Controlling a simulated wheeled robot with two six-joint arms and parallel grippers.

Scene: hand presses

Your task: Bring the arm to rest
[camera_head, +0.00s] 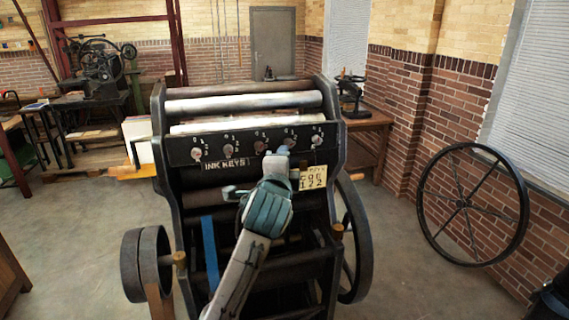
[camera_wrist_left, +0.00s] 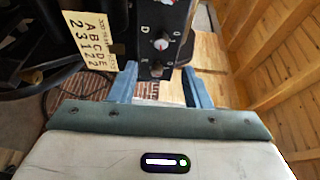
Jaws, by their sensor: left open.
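My left arm rises from the bottom of the head view, and my left gripper (camera_head: 279,160) is in front of the dark ink-key panel (camera_head: 208,161) of the press. The panel carries a row of several small knobs, such as this knob (camera_head: 228,150). In the left wrist view, my two blue fingers (camera_wrist_left: 159,76) stand apart with nothing held between them. The panel's end, with a pale knob (camera_wrist_left: 161,44), shows just beyond them; whether they touch it I cannot tell. A job card (camera_wrist_left: 88,40) with letters and digits hangs beside it. My right gripper is not in view.
The press has rollers (camera_head: 240,103) above the panel and a belt wheel (camera_head: 130,262) at left. A large spoked wheel (camera_head: 472,205) leans by the brick wall. Another press (camera_head: 98,65) stands at back left. Open floor (camera_head: 395,285) lies at right.

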